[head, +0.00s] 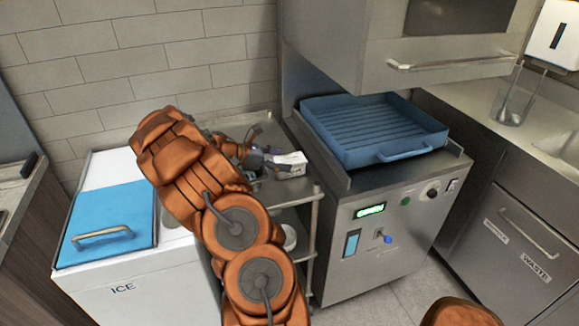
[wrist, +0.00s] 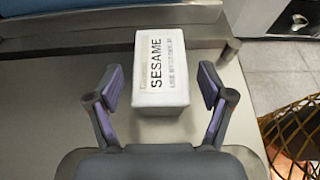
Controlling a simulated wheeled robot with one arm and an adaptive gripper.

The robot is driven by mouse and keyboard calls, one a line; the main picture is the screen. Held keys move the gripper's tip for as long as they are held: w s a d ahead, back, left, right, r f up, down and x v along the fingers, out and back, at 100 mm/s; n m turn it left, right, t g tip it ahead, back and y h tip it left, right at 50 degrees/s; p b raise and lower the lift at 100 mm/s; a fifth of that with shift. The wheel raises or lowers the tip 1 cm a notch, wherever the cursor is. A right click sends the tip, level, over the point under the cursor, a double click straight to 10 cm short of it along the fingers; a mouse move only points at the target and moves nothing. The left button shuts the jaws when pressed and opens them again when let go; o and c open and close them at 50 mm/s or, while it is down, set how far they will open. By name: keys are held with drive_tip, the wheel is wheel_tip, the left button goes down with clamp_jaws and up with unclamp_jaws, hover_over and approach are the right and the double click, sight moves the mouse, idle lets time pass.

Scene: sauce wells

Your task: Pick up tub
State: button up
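A white tub (wrist: 160,68) labelled SESAME stands on a metal cart top in the wrist view. In the head view the tub (head: 291,164) sits near the cart's right edge, at the end of my orange arm. My gripper (wrist: 158,86) is open, with one purple-padded finger on each side of the tub's near part. Gaps show between both fingers and the tub. In the head view my gripper (head: 266,160) is small and partly hidden behind my arm.
The metal cart (head: 316,195) stands between a white ice chest (head: 150,278) with a blue lid and a steel machine (head: 385,235) holding a blue tray (head: 318,107). A raised metal rail (wrist: 60,48) runs behind the tub. A wire basket (wrist: 290,130) shows at lower right.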

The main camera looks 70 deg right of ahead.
drive_tip(key=c, duration=1.2)
